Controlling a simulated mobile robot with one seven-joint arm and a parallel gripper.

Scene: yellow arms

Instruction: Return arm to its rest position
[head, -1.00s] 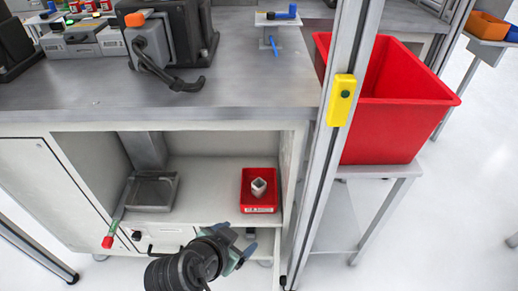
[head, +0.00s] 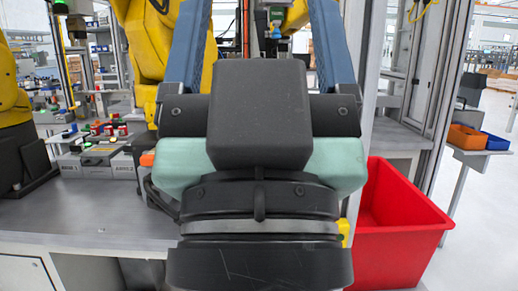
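My gripper (head: 262,25) fills the middle of the head view, close to the camera. Its two blue fingers point up and away from me and stand wide apart. I see nothing held between them; yellow machinery shows behind. The dark wrist and pale green gripper body cover much of the workbench. The small red tray and the lower shelf seen earlier are not in view.
A grey workbench (head: 95,215) with small parts and devices lies behind my gripper at left. Yellow robot arms (head: 145,45) stand beyond. A large red bin (head: 400,235) is at right. Orange (head: 467,137) and blue (head: 497,141) bins sit farther right.

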